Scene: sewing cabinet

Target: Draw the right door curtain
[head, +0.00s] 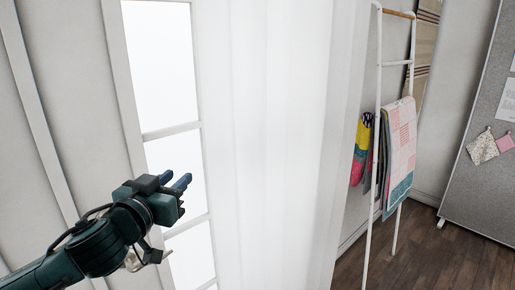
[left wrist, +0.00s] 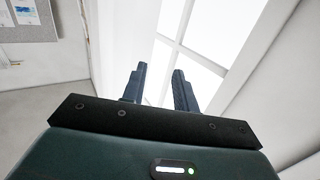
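The white door curtain (head: 285,130) hangs in soft folds in the middle of the head view. It covers the right part of a bright paned door (head: 165,70), whose left panes are bare. My left gripper (head: 184,183) is in front of the bare panes, left of the curtain's edge. In the left wrist view its two fingers (left wrist: 160,88) stand apart with nothing visible between them. A pale strip beside the panes in that view may be the curtain; I cannot tell for sure. My right gripper is not in view.
A white ladder rack (head: 378,100) with hanging fabrics (head: 401,150) stands right of the curtain. A grey pinboard (head: 480,120) is at the far right. The dark wood floor (head: 450,262) is clear in front of it.

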